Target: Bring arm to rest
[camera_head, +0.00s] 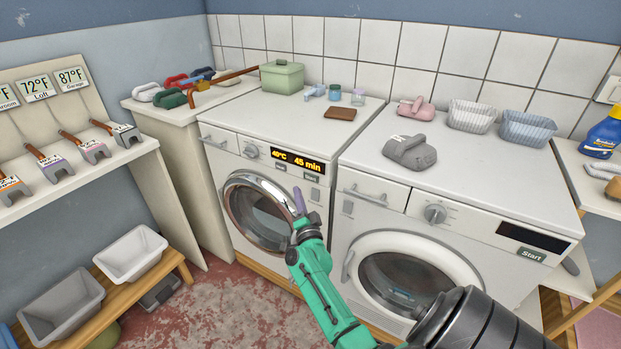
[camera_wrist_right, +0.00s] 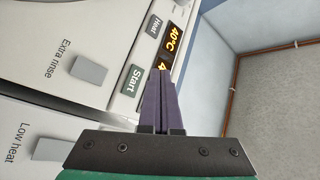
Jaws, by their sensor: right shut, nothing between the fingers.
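My right gripper (camera_head: 299,192) is shut and empty, its purple fingers pressed together and pointing up. My green right arm comes in from the lower right. The fingers are in front of the left machine (camera_head: 258,155), near its lit display (camera_head: 297,161), which reads 40°C and 45 min. In the right wrist view, the closed fingertips (camera_wrist_right: 162,72) overlap the lower edge of the display (camera_wrist_right: 172,42), beside the Start button (camera_wrist_right: 132,80). Whether they touch the panel I cannot tell. My left gripper is not in view.
A second machine (camera_head: 460,190) with a dark display stands at right, partly behind my arm. On the tops are a green box (camera_head: 282,77), a grey iron-like object (camera_head: 410,152) and baskets (camera_head: 527,128). A shelf with tubs (camera_head: 130,253) is at left. Red floor between is open.

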